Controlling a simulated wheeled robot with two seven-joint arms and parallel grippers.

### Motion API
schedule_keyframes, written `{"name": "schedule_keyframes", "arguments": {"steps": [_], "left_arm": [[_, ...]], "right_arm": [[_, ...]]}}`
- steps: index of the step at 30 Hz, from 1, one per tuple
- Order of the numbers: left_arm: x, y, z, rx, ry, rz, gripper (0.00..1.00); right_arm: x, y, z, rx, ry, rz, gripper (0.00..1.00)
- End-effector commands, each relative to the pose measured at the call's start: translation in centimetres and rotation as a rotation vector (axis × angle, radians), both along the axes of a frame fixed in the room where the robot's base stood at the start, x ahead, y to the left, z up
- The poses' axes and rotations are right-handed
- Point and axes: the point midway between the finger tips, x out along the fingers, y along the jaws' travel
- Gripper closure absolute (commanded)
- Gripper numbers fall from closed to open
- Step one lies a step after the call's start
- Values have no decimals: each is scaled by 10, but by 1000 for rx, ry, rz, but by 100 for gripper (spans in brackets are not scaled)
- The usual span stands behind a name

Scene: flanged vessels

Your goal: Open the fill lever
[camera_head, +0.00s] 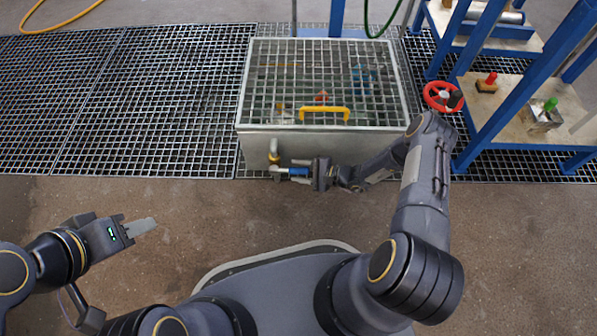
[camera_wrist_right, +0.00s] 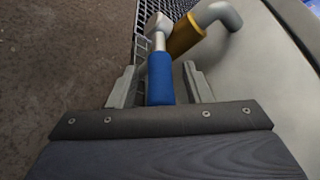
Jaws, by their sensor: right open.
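The fill lever has a blue handle (camera_head: 299,171) and sits on a pipe fitting at the front of the metal tank (camera_head: 330,140). In the right wrist view the blue handle (camera_wrist_right: 160,78) points toward my gripper, with a brass-coloured fitting (camera_wrist_right: 186,36) and grey pipe elbow behind it. My right gripper (camera_head: 302,172) is at the handle, its open fingers (camera_wrist_right: 160,84) on either side of it; I cannot tell whether they touch it. My left gripper (camera_head: 142,226) is over the floor at the lower left, away from the tank; its fingers look close together.
The tank has a grid lid with a yellow handle (camera_head: 324,112). At the right stands a blue frame (camera_head: 484,78) with a red handwheel (camera_head: 443,97) and red and green knobs. Floor grating (camera_head: 120,100) lies left of the tank.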

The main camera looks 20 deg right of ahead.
Motion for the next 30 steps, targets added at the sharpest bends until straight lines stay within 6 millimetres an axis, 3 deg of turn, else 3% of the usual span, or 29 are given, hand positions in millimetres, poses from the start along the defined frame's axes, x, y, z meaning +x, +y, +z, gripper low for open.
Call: {"name": "schedule_keyframes", "arguments": {"steps": [9, 20, 30], "left_arm": [[0, 0, -1, 0, 0, 0, 64], [0, 0, -1, 0, 0, 0, 64], [0, 0, 5, 0, 0, 0, 64]], "right_arm": [[2, 4, -1, 0, 0, 0, 55], [2, 3, 0, -1, -1, 0, 100], [-1, 0, 4, -12, 4, 0, 100]]}}
